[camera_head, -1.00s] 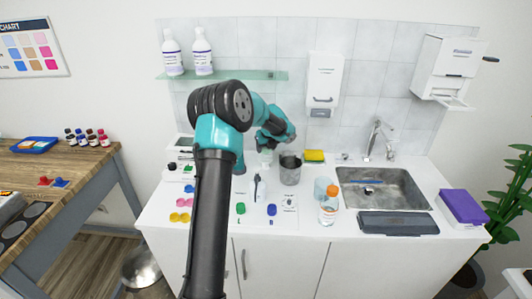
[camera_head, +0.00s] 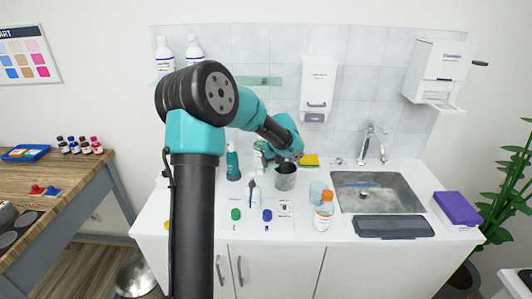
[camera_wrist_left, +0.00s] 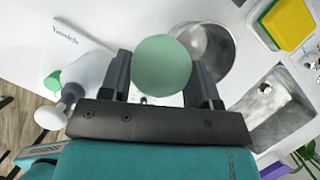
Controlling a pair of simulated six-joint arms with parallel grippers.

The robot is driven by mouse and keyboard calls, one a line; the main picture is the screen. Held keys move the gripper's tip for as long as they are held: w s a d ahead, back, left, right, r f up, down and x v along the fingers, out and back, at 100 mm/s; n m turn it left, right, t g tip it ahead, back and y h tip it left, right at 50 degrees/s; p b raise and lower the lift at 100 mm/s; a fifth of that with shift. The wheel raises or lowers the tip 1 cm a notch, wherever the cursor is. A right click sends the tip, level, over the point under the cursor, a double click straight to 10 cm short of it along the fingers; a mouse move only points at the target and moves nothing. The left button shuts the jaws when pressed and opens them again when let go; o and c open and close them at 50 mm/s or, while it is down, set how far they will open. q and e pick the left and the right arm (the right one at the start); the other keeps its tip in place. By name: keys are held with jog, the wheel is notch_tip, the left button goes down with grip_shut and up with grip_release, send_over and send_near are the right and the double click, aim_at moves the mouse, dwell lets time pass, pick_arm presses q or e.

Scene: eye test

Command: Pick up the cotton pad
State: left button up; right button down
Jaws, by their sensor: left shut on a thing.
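A round, pale green disc (camera_wrist_left: 163,66) sits between the fingers of my left gripper (camera_wrist_left: 161,78) in the left wrist view. It appears to be the cotton pad, though its thickness cannot be told. The left gripper is shut on it and holds it above the white counter, beside a metal cup (camera_wrist_left: 208,48). In the head view the left gripper (camera_head: 269,158) is small and partly hidden by its own wrist, just above and left of the metal cup (camera_head: 285,180). The right gripper is not in view.
A white bottle (camera_wrist_left: 86,74) stands close left of the gripper in the wrist view. A yellow sponge (camera_head: 309,160) lies behind the cup. An orange-capped bottle (camera_head: 324,212) and a sink (camera_head: 345,203) are to the right. A dispenser (camera_head: 318,85) hangs above.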

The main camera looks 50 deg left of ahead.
pick_arm(q)
jog(key=d, duration=0.1)
jog(key=s+d, duration=0.1)
jog(key=d, duration=0.1)
jog(key=s+d, duration=0.1)
jog(key=d, duration=0.1)
jog(key=shift+s+d, duration=0.1)
jog(key=shift+d, duration=0.15)
jog(key=o, duration=0.4)
jog(key=shift+c, duration=1.3)
